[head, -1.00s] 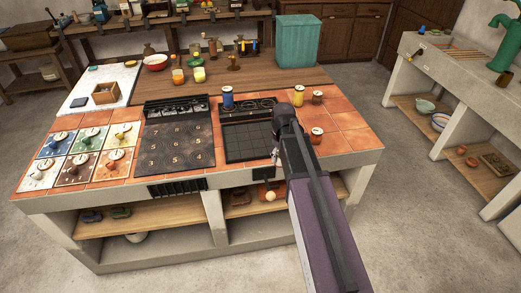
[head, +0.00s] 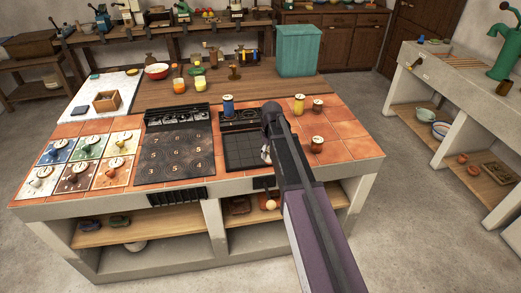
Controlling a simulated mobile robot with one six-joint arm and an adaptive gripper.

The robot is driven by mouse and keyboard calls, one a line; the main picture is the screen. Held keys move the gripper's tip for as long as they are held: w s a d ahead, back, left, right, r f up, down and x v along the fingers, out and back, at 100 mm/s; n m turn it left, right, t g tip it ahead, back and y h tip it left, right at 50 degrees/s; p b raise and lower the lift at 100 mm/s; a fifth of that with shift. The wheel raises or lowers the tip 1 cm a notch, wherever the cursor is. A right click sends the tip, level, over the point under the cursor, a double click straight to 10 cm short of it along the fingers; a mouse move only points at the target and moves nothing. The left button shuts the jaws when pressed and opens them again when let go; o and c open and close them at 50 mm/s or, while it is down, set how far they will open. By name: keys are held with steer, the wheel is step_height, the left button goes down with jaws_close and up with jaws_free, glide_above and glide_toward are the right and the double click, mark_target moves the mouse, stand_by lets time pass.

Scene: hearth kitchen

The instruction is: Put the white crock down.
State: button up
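My arm reaches over the right half of the tiled stove island and hides most of my gripper (head: 266,157). A small pale patch shows at the gripper, over the right edge of the black grid plate (head: 240,153). I cannot tell whether this patch is the white crock or a part of the gripper. No white crock can be clearly made out. Whether the fingers are open or shut is hidden too.
A blue crock (head: 228,106) stands behind the grid plate. A yellow crock (head: 299,105) and two brown ones (head: 318,107) (head: 317,144) stand on the orange tiles right of my arm. Bare tiles (head: 350,130) lie at the right. A numbered hotplate (head: 175,158) is at the left.

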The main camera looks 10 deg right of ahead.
steer(key=w, duration=0.2)
steer(key=w+a, duration=0.1)
steer(key=w, duration=0.1)
steer(key=w+a, duration=0.1)
steer(key=w, duration=0.1)
steer(key=shift+w+f, duration=0.3)
steer(key=shift+f, duration=0.05)
steer(key=shift+w+a+b, duration=0.2)
steer(key=shift+w+b, duration=0.1)
steer(key=shift+w, duration=0.2)
steer(key=shift+w+f, duration=0.15)
steer(key=shift+f, duration=0.1)
steer(key=shift+f+b, duration=1.55)
steer(key=shift+b, duration=0.25)
steer(key=shift+f, duration=0.1)
steer(key=o, duration=1.2)
step_height(320, 180, up, 12)
steer(key=p, duration=1.2)
